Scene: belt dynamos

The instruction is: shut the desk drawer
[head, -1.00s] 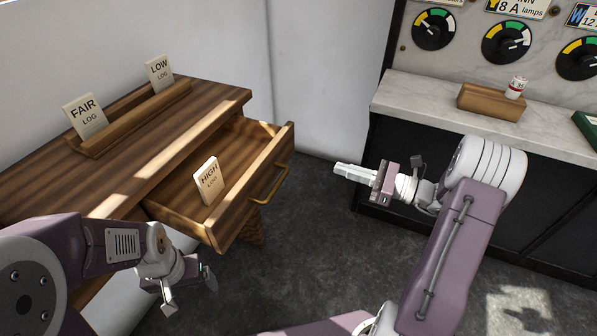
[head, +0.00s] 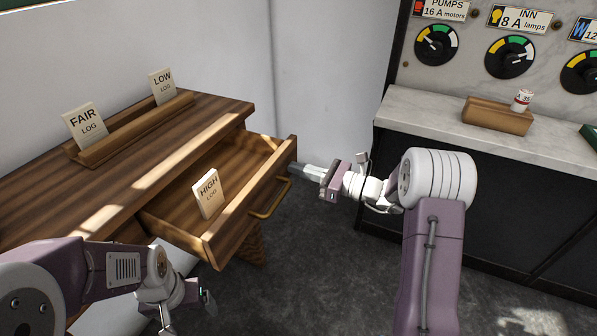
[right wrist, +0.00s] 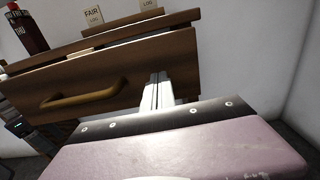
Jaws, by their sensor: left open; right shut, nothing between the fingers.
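The desk drawer (head: 225,222) stands open, pulled out from the wooden desk (head: 130,160), with a HIGH LOG card (head: 208,193) upright inside it. Its brass handle (head: 270,199) is on the front panel, and it also shows in the right wrist view (right wrist: 85,94). My right gripper (head: 296,169) is shut and empty. Its fingertips are at the drawer front near its far end, beyond the handle; in the right wrist view the fingers (right wrist: 158,90) point at the front panel, right of the handle. I cannot tell whether they touch. My left gripper (head: 185,308) is open and empty below the drawer's near side.
A wooden rack (head: 130,133) on the desk holds a FAIR LOG card (head: 86,126) and a LOW LOG card (head: 162,87). A marble counter (head: 430,112) with a wooden block (head: 497,116) stands at the right. Dark floor is clear between desk and counter.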

